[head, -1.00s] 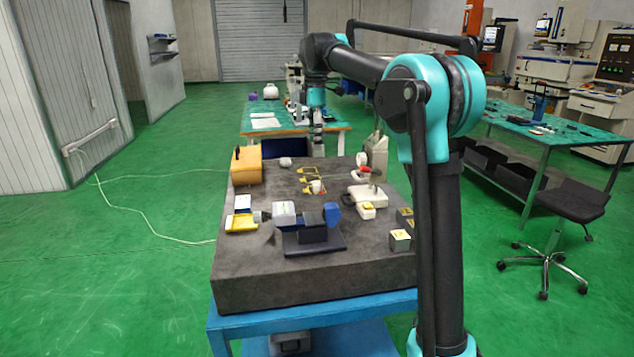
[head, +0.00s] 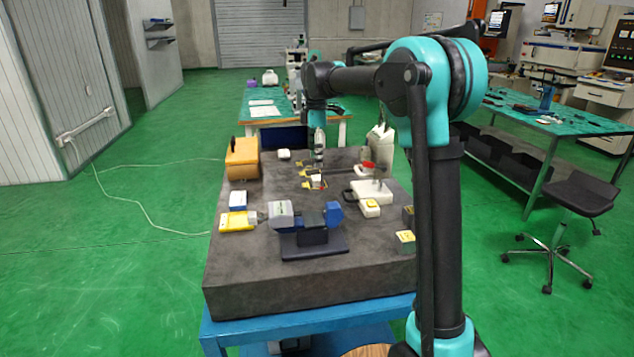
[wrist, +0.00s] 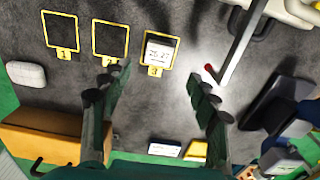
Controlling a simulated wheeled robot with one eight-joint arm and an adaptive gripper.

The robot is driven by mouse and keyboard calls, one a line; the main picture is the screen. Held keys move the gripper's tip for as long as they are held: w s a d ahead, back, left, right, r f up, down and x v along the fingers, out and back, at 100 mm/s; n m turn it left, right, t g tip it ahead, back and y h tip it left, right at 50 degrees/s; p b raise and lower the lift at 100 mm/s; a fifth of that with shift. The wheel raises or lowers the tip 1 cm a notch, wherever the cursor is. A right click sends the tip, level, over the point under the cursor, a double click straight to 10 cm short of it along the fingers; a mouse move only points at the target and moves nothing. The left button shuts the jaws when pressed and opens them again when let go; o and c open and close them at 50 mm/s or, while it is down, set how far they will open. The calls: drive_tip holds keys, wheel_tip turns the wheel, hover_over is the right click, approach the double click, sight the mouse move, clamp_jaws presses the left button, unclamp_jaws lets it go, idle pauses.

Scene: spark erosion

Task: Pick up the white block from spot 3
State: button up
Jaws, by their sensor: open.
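The white block (wrist: 158,53), with dark digits on its face, sits inside the yellow frame of spot 3 (wrist: 155,71) on a dark stone slab (head: 270,185). In the head view the white block (head: 317,181) is small, just below my gripper (head: 319,168). In the wrist view my gripper (wrist: 158,85) is open and empty, its two dark fingers wide apart. The block lies between and beyond the fingertips, apart from them. Spots 1 (wrist: 62,54) and 2 (wrist: 109,54) are empty frames to its left.
A red-tipped rod (wrist: 210,69) on a stand lies close right of spot 3. A blue vise-like device (head: 312,240) stands at the slab's front. An orange box (head: 243,158) and a small white piece (head: 284,154) are to the left.

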sight(317, 177)
drive_tip(key=shift+w+d+f, duration=0.1)
drive_tip(key=shift+f, duration=1.65)
drive_tip(key=shift+w+d+f, duration=0.1)
drive_tip(key=shift+f, duration=1.65)
clamp_jaws()
